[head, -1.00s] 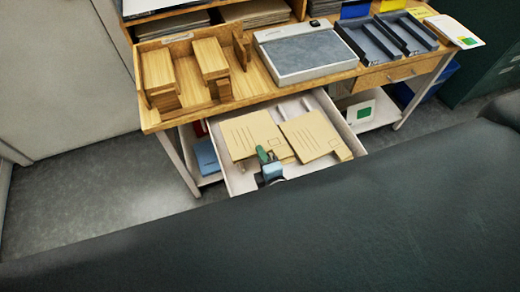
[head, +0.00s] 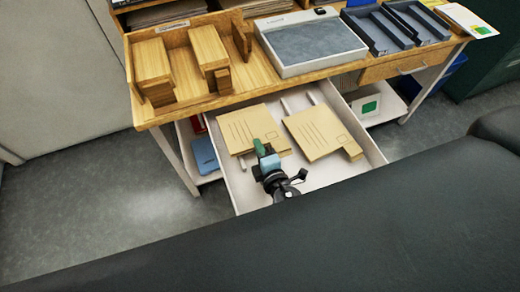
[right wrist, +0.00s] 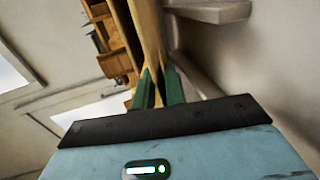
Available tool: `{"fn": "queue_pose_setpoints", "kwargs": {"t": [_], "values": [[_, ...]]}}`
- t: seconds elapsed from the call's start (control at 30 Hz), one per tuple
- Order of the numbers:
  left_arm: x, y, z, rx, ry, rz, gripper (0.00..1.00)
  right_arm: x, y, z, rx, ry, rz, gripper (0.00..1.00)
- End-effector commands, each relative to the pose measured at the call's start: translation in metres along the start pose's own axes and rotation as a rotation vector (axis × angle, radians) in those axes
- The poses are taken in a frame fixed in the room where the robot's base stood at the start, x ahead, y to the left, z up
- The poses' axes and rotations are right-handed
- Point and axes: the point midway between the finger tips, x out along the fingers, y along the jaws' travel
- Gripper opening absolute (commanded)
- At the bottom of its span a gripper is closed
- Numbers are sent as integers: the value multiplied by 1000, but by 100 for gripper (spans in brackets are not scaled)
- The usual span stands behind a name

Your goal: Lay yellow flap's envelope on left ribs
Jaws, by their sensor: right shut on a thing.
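Two tan envelopes with printed lines are in the open white drawer (head: 335,172), the left envelope (head: 240,127) and the right envelope (head: 314,132). No yellow flap can be made out on either. My right gripper (head: 260,150), with green fingers, is shut on the near edge of the left envelope. In the right wrist view the green fingers (right wrist: 158,88) close on its thin tan edge (right wrist: 150,40). Two raised wooden pieces stand in a wooden tray on the table, the left one (head: 153,62) and another (head: 208,47); I cannot tell whether these are the ribs. My left gripper is not in view.
A grey-topped device (head: 312,42) stands mid-table. Two dark blue trays (head: 378,32) and a white card (head: 466,20) are to its right. The table edge (head: 240,97) overhangs the drawer's back.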

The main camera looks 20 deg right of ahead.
Motion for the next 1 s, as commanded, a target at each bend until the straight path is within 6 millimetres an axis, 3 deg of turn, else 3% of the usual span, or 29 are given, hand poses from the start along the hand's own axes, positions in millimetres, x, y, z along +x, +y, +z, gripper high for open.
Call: {"fn": "queue_pose_setpoints", "kwargs": {"t": [0.2, 0.23, 0.43, 0.77, 1.0], "values": [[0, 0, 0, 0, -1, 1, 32, 0, 1, 0, 0, 0, 1, 0], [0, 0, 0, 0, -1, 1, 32, 0, 1, 0, 0, 0, 1, 14], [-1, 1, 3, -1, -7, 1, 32, 0, 1, 0, 0, 0, 1, 38], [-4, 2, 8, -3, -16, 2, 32, -3, 0, 0, 1, 0, 0, 38], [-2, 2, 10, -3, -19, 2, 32, -34, -1, 0, 1, -1, -2, 38]]}}
